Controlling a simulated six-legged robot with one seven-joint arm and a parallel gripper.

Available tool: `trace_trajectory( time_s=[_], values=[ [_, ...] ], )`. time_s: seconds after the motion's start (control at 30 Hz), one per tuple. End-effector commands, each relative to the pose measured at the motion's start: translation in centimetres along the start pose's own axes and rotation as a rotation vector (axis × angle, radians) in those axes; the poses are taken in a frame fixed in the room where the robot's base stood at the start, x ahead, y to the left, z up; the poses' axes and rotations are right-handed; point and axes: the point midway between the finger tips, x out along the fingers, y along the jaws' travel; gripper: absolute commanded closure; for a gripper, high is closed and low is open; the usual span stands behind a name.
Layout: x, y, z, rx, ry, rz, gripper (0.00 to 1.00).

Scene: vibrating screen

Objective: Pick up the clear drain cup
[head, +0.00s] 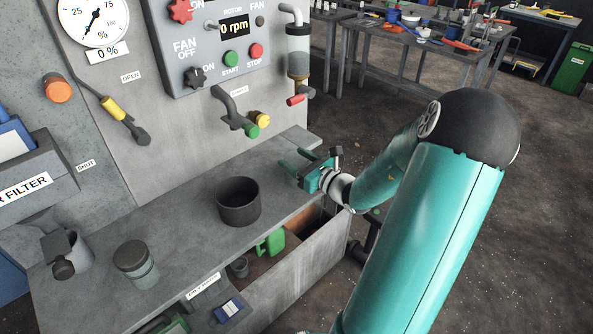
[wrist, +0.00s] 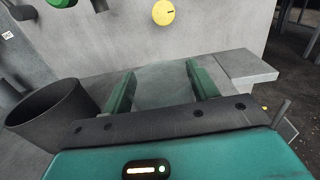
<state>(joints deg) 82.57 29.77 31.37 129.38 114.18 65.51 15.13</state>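My gripper (head: 295,160) is at the right part of the grey ledge, below the sample valve with green and yellow knobs. In the wrist view its two green fingers (wrist: 161,87) stand wide apart. A faint, pale see-through shape, seemingly the clear drain cup (wrist: 165,85), shows between them. Its edges are hard to make out, and I see no clear contact with either finger. In the head view I cannot make out the cup at the gripper.
A dark open pot (head: 239,203) stands on the ledge (head: 190,236) left of my gripper. A lidded jar (head: 137,265) and a grey mug (head: 68,257) stand further left. An open bin (head: 300,262) below holds a green can. The upright panel rises behind.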

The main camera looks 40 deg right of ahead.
Motion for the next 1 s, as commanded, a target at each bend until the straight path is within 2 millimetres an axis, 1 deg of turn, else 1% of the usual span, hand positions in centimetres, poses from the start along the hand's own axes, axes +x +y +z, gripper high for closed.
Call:
trace_trajectory(
  time_s=[0.03, 0.07, 0.1, 0.37, 0.53, 0.67, 0.73, 1.0],
  values=[
    [0.0, 0.0, 0.0, 0.000, 0.000, 0.000, 0.57],
    [0.0, 0.0, 0.0, 0.000, 0.000, 0.000, 0.63],
    [0.0, 0.0, 0.0, 0.000, 0.000, 0.000, 0.63],
    [0.0, 0.0, 0.1, -0.001, 0.000, 0.000, 0.63],
    [0.0, 0.0, 0.8, -0.002, 0.000, 0.000, 0.63],
    [0.0, 0.0, 2.2, -0.005, 0.000, 0.000, 0.63],
    [-0.1, 0.0, 3.5, -0.007, 0.000, 0.000, 0.63],
    [-3.9, 1.2, 8.0, -0.009, 0.002, -0.002, 0.63]
  ],
)
